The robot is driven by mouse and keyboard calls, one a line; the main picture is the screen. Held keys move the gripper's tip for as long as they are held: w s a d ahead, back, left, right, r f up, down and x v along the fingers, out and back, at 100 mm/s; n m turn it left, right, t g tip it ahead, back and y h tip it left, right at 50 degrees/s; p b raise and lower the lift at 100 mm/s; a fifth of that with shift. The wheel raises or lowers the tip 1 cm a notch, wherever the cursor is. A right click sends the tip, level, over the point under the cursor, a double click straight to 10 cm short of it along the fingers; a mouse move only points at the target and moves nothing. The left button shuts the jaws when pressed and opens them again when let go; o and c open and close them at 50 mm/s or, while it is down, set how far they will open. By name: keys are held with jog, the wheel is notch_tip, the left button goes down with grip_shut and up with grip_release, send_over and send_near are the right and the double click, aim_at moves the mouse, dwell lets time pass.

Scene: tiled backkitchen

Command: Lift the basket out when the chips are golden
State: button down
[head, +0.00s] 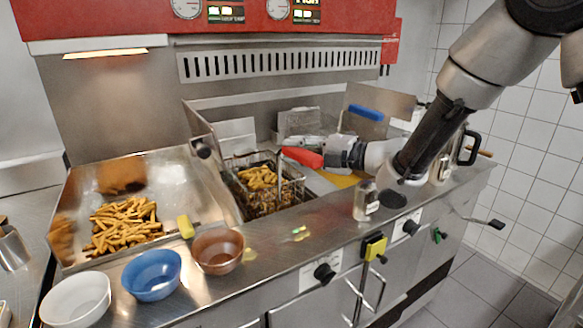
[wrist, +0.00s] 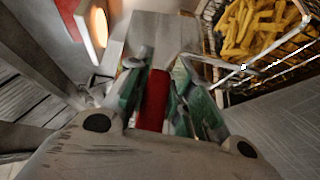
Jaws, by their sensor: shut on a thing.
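The wire basket (head: 292,187) is at the fryer well in the middle of the head view, with golden-yellow chips (head: 258,178) inside. Its near rim also shows at the upper right of the wrist view (wrist: 243,67), with the chips (wrist: 255,28) yellow-gold. My gripper (head: 322,152) is shut on the basket's red handle (head: 302,157). In the wrist view the red handle (wrist: 153,98) lies between the two fingers of the gripper (wrist: 160,85). The basket's lower part is hidden in the well, and I cannot see the oil level.
A steel tray (head: 182,165) with a heap of chips (head: 122,226) is at left, under a glowing lamp (head: 105,53). White (head: 76,300), blue (head: 151,275) and brown (head: 218,250) bowls line the front. A shaker (head: 366,202) stands at the counter edge below my arm.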

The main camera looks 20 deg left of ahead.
notch_tip(320, 180, up, 10)
jog(key=shift+r, duration=0.25)
dwell(0.3)
